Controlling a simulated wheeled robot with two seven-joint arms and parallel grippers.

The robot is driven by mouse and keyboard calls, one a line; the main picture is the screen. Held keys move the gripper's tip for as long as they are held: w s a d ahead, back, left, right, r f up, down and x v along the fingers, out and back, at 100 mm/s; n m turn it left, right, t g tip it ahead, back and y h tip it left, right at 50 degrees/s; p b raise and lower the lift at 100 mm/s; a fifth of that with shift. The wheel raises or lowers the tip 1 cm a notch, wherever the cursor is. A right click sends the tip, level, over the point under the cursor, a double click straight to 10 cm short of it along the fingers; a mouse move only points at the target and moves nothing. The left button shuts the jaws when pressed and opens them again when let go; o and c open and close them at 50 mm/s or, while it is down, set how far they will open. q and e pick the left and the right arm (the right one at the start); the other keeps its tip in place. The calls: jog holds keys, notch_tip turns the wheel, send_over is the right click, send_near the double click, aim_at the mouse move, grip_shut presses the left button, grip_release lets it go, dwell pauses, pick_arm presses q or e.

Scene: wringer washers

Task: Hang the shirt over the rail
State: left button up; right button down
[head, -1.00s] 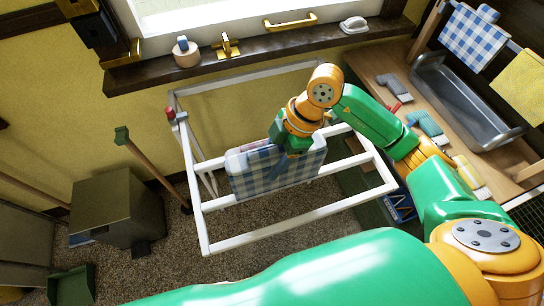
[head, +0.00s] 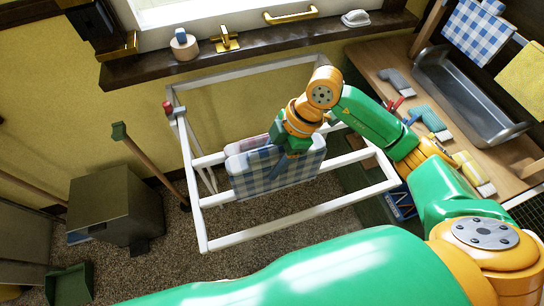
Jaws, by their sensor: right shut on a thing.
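The blue and white checked shirt (head: 268,176) hangs folded over a middle rail of the white drying rack (head: 300,222). One checked side hangs down in front, and a paler part shows behind the rail at its top left. My right gripper (head: 290,150) is at the top of the shirt, pointing down, and is shut on it. Its fingertips are partly hidden by the wrist and the cloth. My left gripper is not in view.
A wooden bench with a metal basin (head: 470,95), brushes and a hanging checked cloth (head: 476,28) is at the right. A dark windowsill (head: 190,66) runs behind the rack. A grey-green bin (head: 115,205) and a wooden-handled tool (head: 150,165) stand at the left.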

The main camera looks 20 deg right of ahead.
jog(key=shift+f+b, duration=1.8)
jog(key=shift+f, duration=0.95)
jog(key=shift+f+b, duration=2.65)
jog(key=shift+f, duration=1.15)
jog(key=shift+c, duration=0.6)
grip_release()
jog(key=p+v, duration=0.7)
jog(key=shift+r, duration=0.15)
